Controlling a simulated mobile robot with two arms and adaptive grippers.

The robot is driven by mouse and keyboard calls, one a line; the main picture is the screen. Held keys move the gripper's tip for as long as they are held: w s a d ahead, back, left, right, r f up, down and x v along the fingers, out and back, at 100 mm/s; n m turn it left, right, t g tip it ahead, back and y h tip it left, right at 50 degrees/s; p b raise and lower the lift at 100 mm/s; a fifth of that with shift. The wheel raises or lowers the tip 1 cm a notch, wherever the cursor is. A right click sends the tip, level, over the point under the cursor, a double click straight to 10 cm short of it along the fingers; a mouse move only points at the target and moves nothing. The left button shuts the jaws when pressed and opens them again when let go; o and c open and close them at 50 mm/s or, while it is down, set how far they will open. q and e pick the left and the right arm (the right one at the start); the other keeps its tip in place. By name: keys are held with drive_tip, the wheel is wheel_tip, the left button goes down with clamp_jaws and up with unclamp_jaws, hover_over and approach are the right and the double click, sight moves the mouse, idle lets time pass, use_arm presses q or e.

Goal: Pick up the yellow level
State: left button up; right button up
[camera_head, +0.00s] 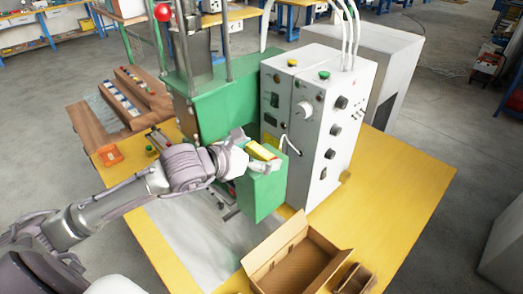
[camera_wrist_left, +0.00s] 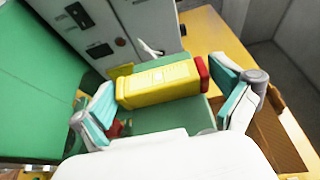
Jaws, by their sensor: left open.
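The yellow level (camera_wrist_left: 158,83) has a red end and lies on top of a green box-shaped part of the machine. In the head view the yellow level (camera_head: 261,151) shows small at my left gripper (camera_head: 262,148). In the left wrist view the fingers of my left gripper (camera_wrist_left: 168,104) are spread, one on each side of the level. The gripper is open and holds nothing. Whether a finger touches the level, I cannot tell. My right gripper is not in view.
A white control box (camera_head: 318,110) with knobs and cables stands right behind the level. An open cardboard box (camera_head: 285,262) is at the front of the yellow table (camera_head: 405,180). An orange item (camera_head: 110,155) lies at the left. The table's right side is clear.

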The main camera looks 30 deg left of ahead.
use_arm(q)
drive_tip(key=shift+s, duration=0.1)
drive_tip(key=c, duration=0.8)
drive_tip(key=shift+c, duration=0.2)
